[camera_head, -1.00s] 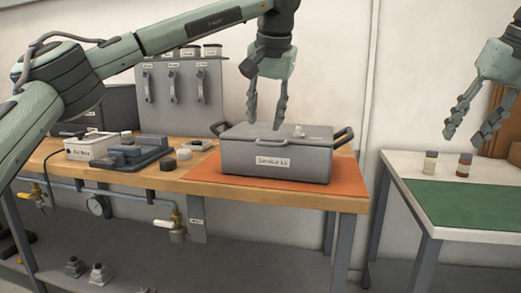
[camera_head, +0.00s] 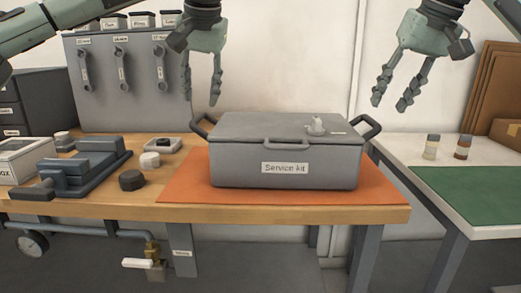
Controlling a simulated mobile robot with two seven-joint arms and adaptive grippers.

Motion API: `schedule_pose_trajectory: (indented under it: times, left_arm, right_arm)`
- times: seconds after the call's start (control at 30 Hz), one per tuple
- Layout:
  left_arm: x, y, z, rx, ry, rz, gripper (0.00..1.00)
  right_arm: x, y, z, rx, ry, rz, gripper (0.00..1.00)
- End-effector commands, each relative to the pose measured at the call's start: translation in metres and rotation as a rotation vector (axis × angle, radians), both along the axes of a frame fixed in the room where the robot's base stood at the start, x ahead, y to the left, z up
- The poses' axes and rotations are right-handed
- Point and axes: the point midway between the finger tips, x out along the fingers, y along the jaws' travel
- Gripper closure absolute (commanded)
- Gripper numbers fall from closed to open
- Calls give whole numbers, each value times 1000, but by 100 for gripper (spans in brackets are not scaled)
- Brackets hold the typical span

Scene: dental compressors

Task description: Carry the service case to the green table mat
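The service case (camera_head: 285,160) is a grey lidded box with a "Service kit" label and a dark handle at each end. It sits upright on an orange mat (camera_head: 180,188) on the wooden workbench. The green table mat (camera_head: 475,205) lies on a white table at the right, partly cut off by the frame edge. My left gripper (camera_head: 201,100) hangs above the case's left handle, apart from it, fingers pointing down. My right gripper (camera_head: 391,103) hangs above and right of the right handle, fingers spread and empty.
Two small bottles (camera_head: 447,147) stand on the white table (camera_head: 395,150) behind the green mat. A gap separates the table from the workbench (camera_head: 240,213). A tool panel (camera_head: 130,85) stands behind.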

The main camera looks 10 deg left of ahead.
Motion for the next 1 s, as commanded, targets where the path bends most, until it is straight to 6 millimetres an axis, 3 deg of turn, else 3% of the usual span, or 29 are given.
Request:
schedule_pose_trajectory:
  times: [0.47,1.0]
  left_arm:
    - [1,0,-2,0,0,0,62]
    - [26,16,-64,0,1,0,62]
  right_arm:
    - [1,0,-3,0,0,0,62]
    - [26,14,-65,-1,1,-1,62]
